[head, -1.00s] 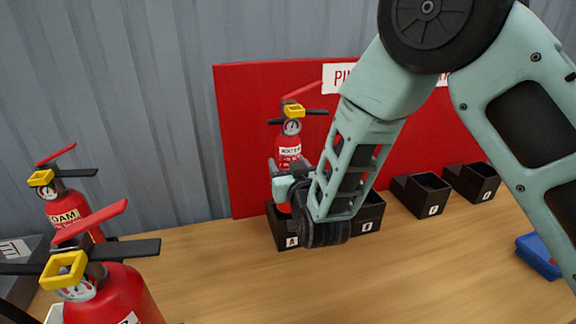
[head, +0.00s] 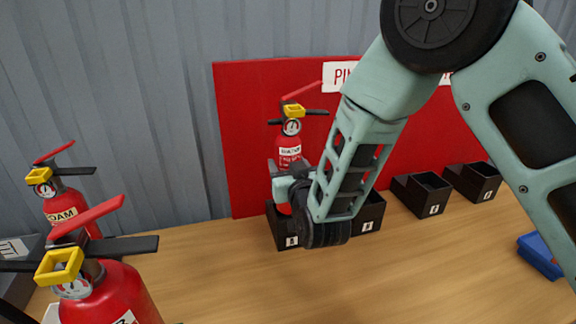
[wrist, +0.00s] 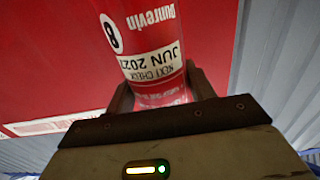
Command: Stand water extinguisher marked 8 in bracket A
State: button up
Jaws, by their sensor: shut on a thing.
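The extinguisher marked 8 (head: 290,152) stands upright at bracket A (head: 283,229), the leftmost black bracket, in the head view. Its red body, yellow pin and gauge show; its lower part is partly hidden by my gripper. In the wrist view the extinguisher (wrist: 148,50) shows a round 8 mark and a "next check Jun 202…" label. My gripper (head: 284,188) is shut around its body, with a finger on each side in the wrist view (wrist: 160,90). Whether its base touches the bracket's floor is hidden.
Bracket B (head: 370,215) is directly right, partly behind my arm. Two more brackets (head: 422,194) (head: 473,182) stand further right. A foam extinguisher (head: 66,200) and another red extinguisher (head: 108,295) stand at left. A blue object (head: 539,257) lies at right.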

jog(key=shift+f+b, duration=2.3)
jog(key=shift+b, duration=0.1)
dwell(0.9)
dwell(0.5)
jog(key=o, duration=1.5)
jog(key=shift+o, duration=0.3)
jog(key=shift+f, duration=0.2)
jog(key=s+d+p, duration=0.1)
jog(key=s+p, duration=0.3)
jog(key=s, duration=0.4)
jog(key=s+d+p, duration=0.2)
jog(key=s+p, duration=0.3)
jog(key=s, duration=0.4)
jog(key=shift+d+r+p, duration=0.2)
jog(key=shift+d+p, duration=0.05)
jog(key=shift+p, duration=0.05)
